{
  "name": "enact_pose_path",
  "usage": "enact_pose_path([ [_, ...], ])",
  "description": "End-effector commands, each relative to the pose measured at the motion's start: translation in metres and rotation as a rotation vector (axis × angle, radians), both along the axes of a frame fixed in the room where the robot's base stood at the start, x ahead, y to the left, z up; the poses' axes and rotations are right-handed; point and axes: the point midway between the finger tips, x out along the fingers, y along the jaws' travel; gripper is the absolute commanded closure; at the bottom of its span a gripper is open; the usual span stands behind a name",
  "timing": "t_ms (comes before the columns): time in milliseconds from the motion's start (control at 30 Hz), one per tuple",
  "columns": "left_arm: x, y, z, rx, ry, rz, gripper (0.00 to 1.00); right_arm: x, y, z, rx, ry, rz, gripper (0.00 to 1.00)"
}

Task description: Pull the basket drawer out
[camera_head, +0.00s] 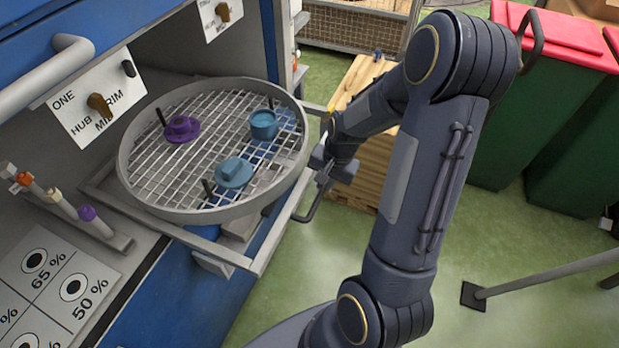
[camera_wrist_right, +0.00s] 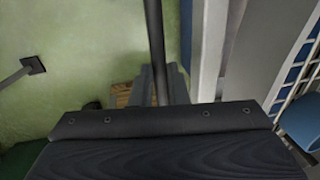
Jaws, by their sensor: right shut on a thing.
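The basket drawer (camera_head: 262,262) is a grey frame sticking out of the blue cabinet. A round wire-mesh basket (camera_head: 130,200) sits on it, holding a purple part (camera_head: 182,129) and two blue parts (camera_head: 263,125). A dark bar handle (camera_head: 311,212) runs along the drawer's front. My right gripper (camera_head: 325,178) is at this handle, shut on it. In the right wrist view the handle (camera_wrist_right: 156,40) runs down between the fingers (camera_wrist_right: 160,88). My left gripper is not in view.
A wooden crate (camera_head: 350,190) stands behind my right gripper. Green bins with red lids (camera_head: 530,100) are at the right. A grey post with a foot plate (camera_head: 475,296) stands at lower right. Green floor in front of the drawer is open.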

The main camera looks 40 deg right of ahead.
Motion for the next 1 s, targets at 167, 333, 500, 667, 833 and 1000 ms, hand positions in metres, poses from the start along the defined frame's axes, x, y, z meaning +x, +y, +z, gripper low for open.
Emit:
enact_pose_path([
  [167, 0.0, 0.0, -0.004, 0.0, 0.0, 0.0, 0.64, -0.016, -0.009, -0.001, 0.001, 0.003, -0.002, 1.0],
  [333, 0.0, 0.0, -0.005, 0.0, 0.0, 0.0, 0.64, -0.021, -0.012, -0.001, 0.001, 0.001, -0.001, 1.0],
  [500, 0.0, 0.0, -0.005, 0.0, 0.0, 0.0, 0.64, -0.022, -0.013, 0.0, 0.0, 0.001, 0.0, 1.0],
  [667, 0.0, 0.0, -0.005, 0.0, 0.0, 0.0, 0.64, -0.022, -0.013, 0.0, 0.0, 0.001, 0.0, 1.0],
  [833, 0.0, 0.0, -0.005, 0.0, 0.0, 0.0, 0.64, -0.022, -0.013, 0.0, 0.0, 0.001, 0.0, 0.71],
  [1000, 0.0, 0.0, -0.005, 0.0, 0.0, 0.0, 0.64, -0.022, -0.013, 0.0, 0.0, 0.0, 0.001, 0.64],
])
